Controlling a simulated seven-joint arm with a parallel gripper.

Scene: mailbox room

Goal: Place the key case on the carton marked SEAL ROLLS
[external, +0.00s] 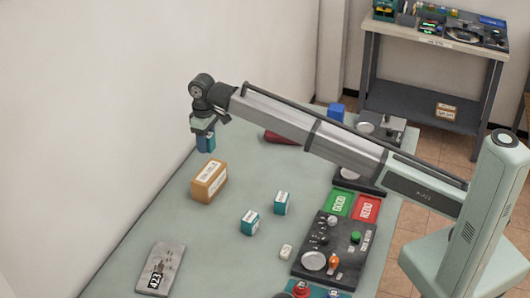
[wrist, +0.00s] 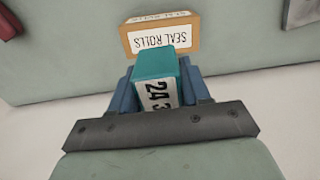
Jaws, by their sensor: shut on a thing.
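The carton marked SEAL ROLLS (external: 209,181) is a brown box with white labels, standing on the green table; its marking reads upside down in the wrist view (wrist: 185,48). My gripper (external: 205,142) is above the table near the carton, higher than its top. In the wrist view its blue fingers (wrist: 161,84) are shut on a teal case with a white label showing "24" and part of another digit, which I take as the key case (wrist: 154,66). The case overlaps the carton's lower edge in that view. The held case is mostly hidden by the fingers in the external view.
Two teal labelled boxes (external: 250,222) (external: 282,203) stand right of the carton. A grey plate marked 423 (external: 160,268) lies in front. A dark control panel (external: 333,248), green and red pads (external: 339,204) and a dark red object (external: 280,137) are also on the table.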

